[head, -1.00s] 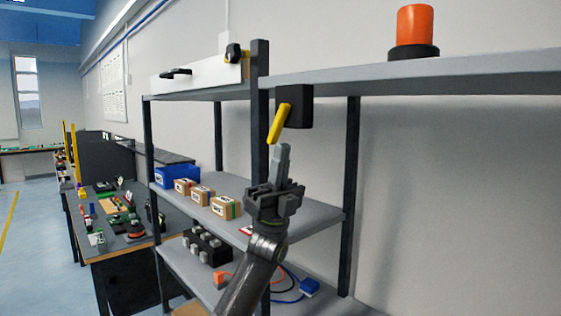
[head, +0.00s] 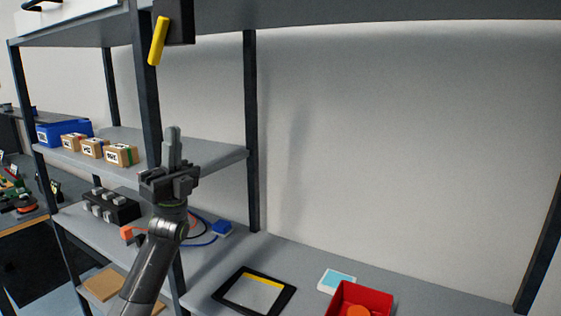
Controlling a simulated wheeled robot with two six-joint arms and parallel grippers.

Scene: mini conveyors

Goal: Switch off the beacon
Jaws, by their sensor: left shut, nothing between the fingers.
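A dark switch box (head: 181,22) with a yellow lever (head: 158,40) hangs below the top shelf, by the dark shelf post. The lever points downward and slightly left. My left gripper (head: 172,140) points up below the lever, apart from it, with a clear gap in the picture. Its fingers are together and empty. The beacon is out of view above the picture. My right gripper is not in view.
The top shelf (head: 330,12) spans above. Several cardboard boxes (head: 121,155) and a blue bin (head: 62,132) stand on the middle shelf. Lower down are a black-framed panel (head: 283,299) and a red bin (head: 377,296). The space right of my gripper is free.

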